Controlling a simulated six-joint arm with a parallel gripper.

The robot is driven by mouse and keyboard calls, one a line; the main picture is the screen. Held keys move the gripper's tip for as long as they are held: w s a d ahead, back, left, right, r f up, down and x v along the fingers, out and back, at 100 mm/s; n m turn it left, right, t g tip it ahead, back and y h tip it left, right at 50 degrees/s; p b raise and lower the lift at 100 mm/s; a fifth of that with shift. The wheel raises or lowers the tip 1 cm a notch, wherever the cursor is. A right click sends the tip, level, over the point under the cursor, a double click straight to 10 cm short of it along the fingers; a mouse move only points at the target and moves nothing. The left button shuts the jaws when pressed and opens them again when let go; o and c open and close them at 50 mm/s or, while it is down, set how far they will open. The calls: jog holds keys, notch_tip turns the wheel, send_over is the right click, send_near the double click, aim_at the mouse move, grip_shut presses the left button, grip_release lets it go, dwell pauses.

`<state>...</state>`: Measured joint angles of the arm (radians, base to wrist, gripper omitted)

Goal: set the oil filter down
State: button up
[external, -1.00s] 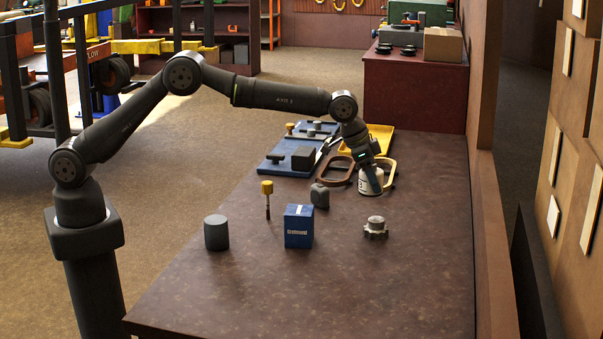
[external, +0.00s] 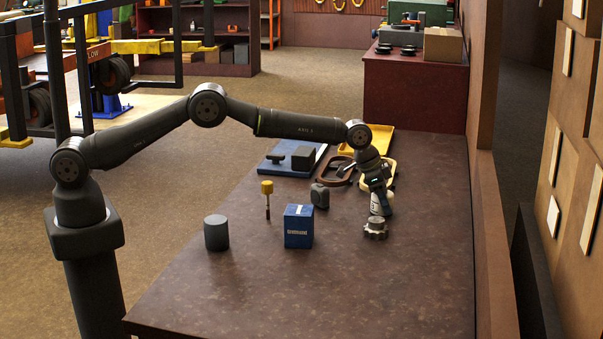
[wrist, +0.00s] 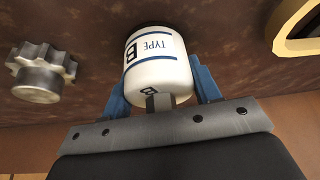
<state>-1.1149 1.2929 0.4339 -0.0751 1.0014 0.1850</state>
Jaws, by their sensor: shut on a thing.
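The oil filter (wrist: 158,65) is a white can with blue bands and "TYPE B" lettering. In the wrist view it sits between the blue fingers of my gripper (wrist: 160,88), which is shut on it. In the external view my gripper (external: 380,200) points down over the right part of the brown workbench (external: 270,290). The filter shows only partly there, just behind the silver toothed part. I cannot tell whether its far end touches the bench.
The silver toothed part (external: 376,229) stands close by; it also shows left of the filter in the wrist view (wrist: 42,75). A blue box (external: 298,227), grey cylinder (external: 216,233), yellow-topped rod (external: 267,188) and dark block (external: 319,196) stand leftward. A cream loop (external: 391,172) lies behind.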

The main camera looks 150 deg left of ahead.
jog(key=shift+f, duration=0.1)
jog(key=o, duration=1.1)
jog(key=shift+d+r, duration=0.1)
jog(key=shift+r, duration=0.6)
jog(key=v, duration=1.1)
jog(key=shift+f, duration=0.1)
jog(key=x, duration=1.2)
jog(key=shift+f, duration=0.1)
